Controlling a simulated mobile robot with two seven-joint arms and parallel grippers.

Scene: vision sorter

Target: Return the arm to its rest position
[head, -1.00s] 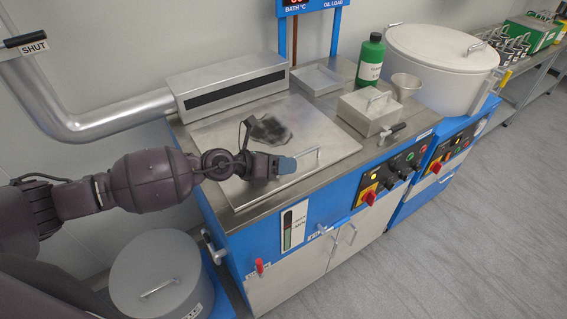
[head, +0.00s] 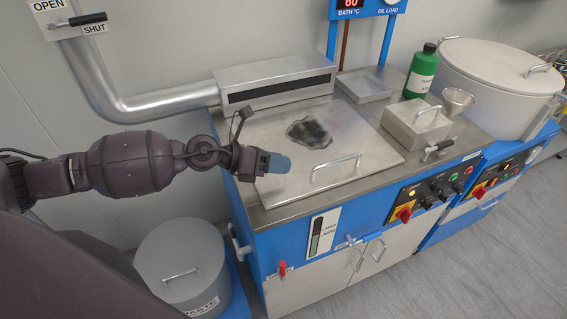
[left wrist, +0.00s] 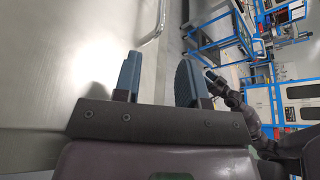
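My left arm comes in from the left in the head view. Its gripper (head: 277,163) is over the near left part of the steel lid (head: 372,150), left of and apart from the lid's bar handle (head: 335,172). In the left wrist view the two blue-grey fingers (left wrist: 158,80) stand apart with nothing between them. The handle (left wrist: 153,27) shows beyond the fingertips there.
A blue-sided bath cabinet (head: 300,246) carries the lid, a green bottle (head: 421,72), a metal box (head: 415,125) and a funnel (head: 457,99). A grey lidded drum (head: 183,262) stands below my arm. A duct (head: 150,105) runs behind it.

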